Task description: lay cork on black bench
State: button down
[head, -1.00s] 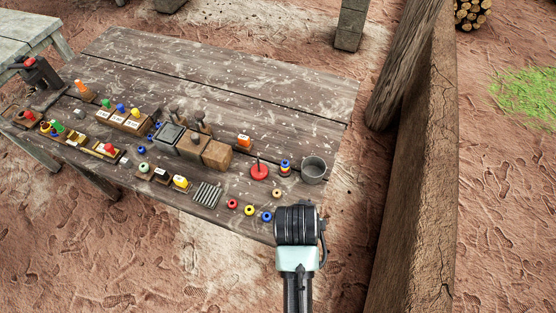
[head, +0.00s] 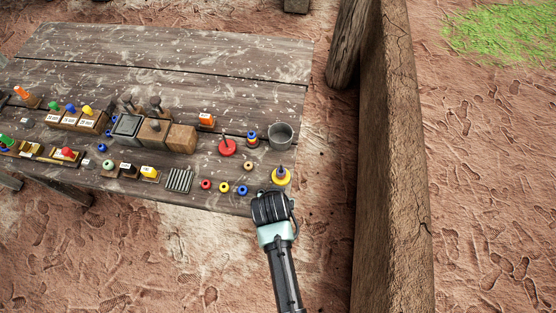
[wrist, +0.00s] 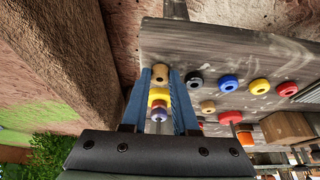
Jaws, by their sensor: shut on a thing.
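My gripper (wrist: 160,70) is shut on a small tan piece that looks like the cork (wrist: 160,75), held between the blue fingertips in the wrist view. In the head view my gripper (head: 269,196) is at the front right edge of the dark wooden bench (head: 200,75). It hides the cork there. This weathered bench is the only one I see now; it looks dark grey-brown. I cannot tell whether the cork touches the bench top.
Blue (head: 242,190), yellow (head: 224,188) and red (head: 205,184) rings line the front edge. A metal bucket (head: 280,136) stands behind. The bench's back half is clear. A timber wall (head: 393,150) is at the right.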

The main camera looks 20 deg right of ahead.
jog(key=shift+f, duration=0.15)
jog(key=c, duration=0.7)
grip_release()
